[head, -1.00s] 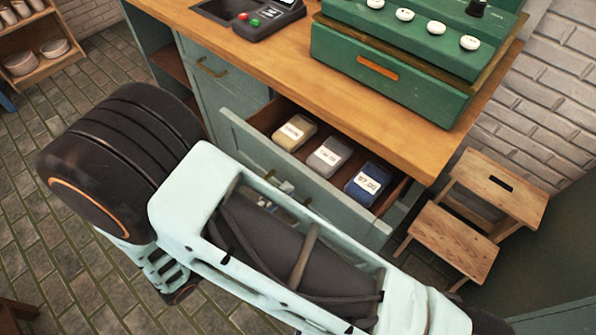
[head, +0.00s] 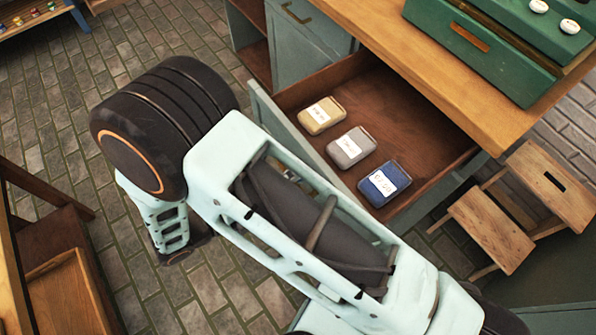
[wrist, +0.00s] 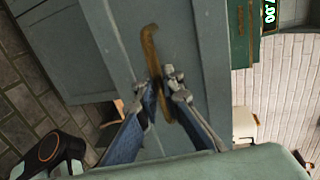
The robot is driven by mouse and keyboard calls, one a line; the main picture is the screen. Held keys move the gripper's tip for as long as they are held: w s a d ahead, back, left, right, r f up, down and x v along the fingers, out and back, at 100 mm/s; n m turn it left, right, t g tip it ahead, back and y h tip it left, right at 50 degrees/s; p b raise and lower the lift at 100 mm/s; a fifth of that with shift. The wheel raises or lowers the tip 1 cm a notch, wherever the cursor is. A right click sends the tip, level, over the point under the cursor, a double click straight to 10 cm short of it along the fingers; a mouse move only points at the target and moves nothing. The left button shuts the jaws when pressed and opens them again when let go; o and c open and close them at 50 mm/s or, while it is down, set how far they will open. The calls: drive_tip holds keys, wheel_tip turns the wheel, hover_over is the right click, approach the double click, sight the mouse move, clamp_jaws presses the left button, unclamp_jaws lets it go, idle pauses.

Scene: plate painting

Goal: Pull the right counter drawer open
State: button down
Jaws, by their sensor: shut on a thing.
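The right counter drawer (head: 415,118) stands well open under the wooden counter top in the head view. Three small labelled packs lie in it near its front: a yellow one (head: 321,115), a grey one (head: 351,147) and a blue one (head: 384,184). In the wrist view my gripper (wrist: 163,92) is shut on the brass drawer handle (wrist: 149,45), with a finger on each side of it, in front of the grey-green drawer front (wrist: 200,50). In the head view my arm hides the gripper and the handle.
A wooden step stool (head: 490,232) stands right of the drawer. A green machine (head: 475,45) sits on the counter (head: 400,50). A closed cabinet with a brass handle (head: 297,13) is left of the drawer. Wooden furniture (head: 70,280) stands at lower left; tiled floor between is clear.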

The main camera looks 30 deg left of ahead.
drive_tip(key=shift+s+a, duration=0.1)
drive_tip(key=shift+s, duration=0.05)
drive_tip(key=c, duration=2.3)
unclamp_jaws()
drive_tip(key=shift+c, duration=0.2)
drive_tip(key=v, duration=1.2)
